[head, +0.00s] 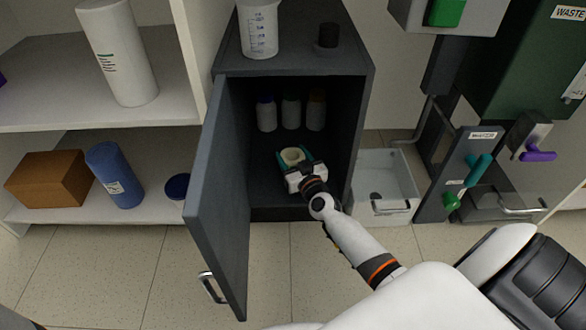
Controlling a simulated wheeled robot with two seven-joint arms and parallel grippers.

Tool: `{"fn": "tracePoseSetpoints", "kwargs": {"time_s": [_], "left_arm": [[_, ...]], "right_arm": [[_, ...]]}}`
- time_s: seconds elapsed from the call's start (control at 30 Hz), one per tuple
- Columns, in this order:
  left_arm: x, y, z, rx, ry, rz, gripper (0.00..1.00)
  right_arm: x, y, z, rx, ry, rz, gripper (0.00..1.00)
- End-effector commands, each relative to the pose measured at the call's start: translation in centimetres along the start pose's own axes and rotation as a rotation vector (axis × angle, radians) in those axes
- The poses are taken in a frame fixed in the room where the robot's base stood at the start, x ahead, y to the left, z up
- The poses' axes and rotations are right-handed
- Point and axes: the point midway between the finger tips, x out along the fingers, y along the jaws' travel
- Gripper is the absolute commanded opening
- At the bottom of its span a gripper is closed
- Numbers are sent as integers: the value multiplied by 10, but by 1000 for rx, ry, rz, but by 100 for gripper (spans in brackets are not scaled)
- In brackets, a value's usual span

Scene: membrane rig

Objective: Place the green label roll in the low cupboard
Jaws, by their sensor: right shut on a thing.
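The low dark grey cupboard (293,62) stands in the middle with its door (222,190) swung open to the left. My right arm reaches in from the lower right. My right gripper (297,163) is inside the cupboard opening, low and near the front, shut on the green label roll (291,156). The roll shows a pale round top with green-teal at its sides; the gripper hides much of it. I cannot tell whether the roll touches the cupboard floor. My left gripper is out of view.
Several capped bottles (291,111) stand at the back inside the cupboard. A clear bin (384,182) is to the right. Left shelves hold a brown box (47,179) and a blue cylinder (115,175).

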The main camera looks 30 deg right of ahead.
Motion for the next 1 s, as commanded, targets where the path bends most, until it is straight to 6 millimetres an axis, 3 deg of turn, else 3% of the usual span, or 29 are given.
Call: {"fn": "tracePoseSetpoints", "kwargs": {"time_s": [0.2, 0.63, 0.67, 0.77, 0.8, 1.0], "left_arm": [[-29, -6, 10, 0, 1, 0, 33], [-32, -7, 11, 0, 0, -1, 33], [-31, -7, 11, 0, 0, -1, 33], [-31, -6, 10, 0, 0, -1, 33], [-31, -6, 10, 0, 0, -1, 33], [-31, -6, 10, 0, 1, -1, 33]], "right_arm": [[0, 0, -31, 0, -1, -1, 36], [0, 0, -35, 0, 0, -1, 36], [0, 0, -35, 0, 0, -1, 62], [0, 0, -34, 0, 0, 0, 78], [0, 0, -34, 0, 0, 0, 82], [0, 0, -34, 0, 1, -1, 82]]}}
